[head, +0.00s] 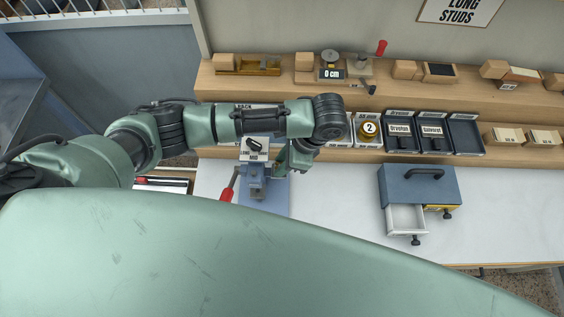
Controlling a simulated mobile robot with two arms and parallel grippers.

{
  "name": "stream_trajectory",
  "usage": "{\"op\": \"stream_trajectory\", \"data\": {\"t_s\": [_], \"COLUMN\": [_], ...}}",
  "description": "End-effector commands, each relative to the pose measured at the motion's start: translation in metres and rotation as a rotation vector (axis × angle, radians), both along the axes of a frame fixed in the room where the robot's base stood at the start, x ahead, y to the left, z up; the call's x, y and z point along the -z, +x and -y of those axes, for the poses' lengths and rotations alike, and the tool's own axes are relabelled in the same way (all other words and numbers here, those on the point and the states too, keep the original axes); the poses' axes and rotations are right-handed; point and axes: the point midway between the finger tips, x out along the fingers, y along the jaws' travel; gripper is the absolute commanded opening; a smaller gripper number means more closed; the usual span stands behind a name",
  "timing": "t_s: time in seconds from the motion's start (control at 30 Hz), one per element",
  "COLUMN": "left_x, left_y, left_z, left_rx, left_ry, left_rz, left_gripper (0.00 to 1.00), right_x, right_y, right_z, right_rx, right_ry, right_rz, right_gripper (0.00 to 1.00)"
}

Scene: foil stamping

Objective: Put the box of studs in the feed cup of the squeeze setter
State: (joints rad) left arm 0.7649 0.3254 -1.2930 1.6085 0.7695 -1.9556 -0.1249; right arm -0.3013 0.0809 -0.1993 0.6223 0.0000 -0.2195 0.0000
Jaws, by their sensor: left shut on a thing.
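The squeeze setter (256,184) is a blue-grey device with a red handle (229,186), standing on the white worktop at the left. A card with a dark picture stands at its back. My left gripper (281,169) points down close beside the setter's right side, partly hidden by its own wrist. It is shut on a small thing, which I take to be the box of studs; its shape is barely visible. I cannot make out the feed cup or whether the box touches it. My right gripper is not in view.
A blue cabinet (420,187) stands right of centre with a white drawer (405,219) pulled out. Dark labelled trays (432,131) line the back. A wooden shelf (450,92) above holds wooden blocks and a "0 cm" device (331,72). The worktop (345,190) between setter and cabinet is clear.

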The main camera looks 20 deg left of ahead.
Motion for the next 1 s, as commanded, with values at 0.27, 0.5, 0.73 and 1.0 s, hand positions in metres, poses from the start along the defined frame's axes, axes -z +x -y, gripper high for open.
{"op": "stream_trajectory", "data": {"t_s": [0.27, 0.5, 0.73, 1.0], "left_x": [0.003, 0.006, 0.005, -0.022], "left_y": [0.0, 0.0, 0.0, 0.004], "left_z": [0.0, 0.0, 0.0, 0.011], "left_rx": [0.002, 0.001, 0.0, 0.004], "left_ry": [0.0, 0.0, 0.0, -0.004], "left_rz": [0.001, 0.001, 0.001, 0.005], "left_gripper": [0.0, 0.46, 0.46, 0.46], "right_x": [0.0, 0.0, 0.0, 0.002], "right_y": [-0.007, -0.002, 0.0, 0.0], "right_z": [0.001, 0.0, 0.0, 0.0], "right_rx": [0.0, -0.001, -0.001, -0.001], "right_ry": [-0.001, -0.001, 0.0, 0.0], "right_rz": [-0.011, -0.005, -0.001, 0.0], "right_gripper": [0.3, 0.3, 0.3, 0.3]}}
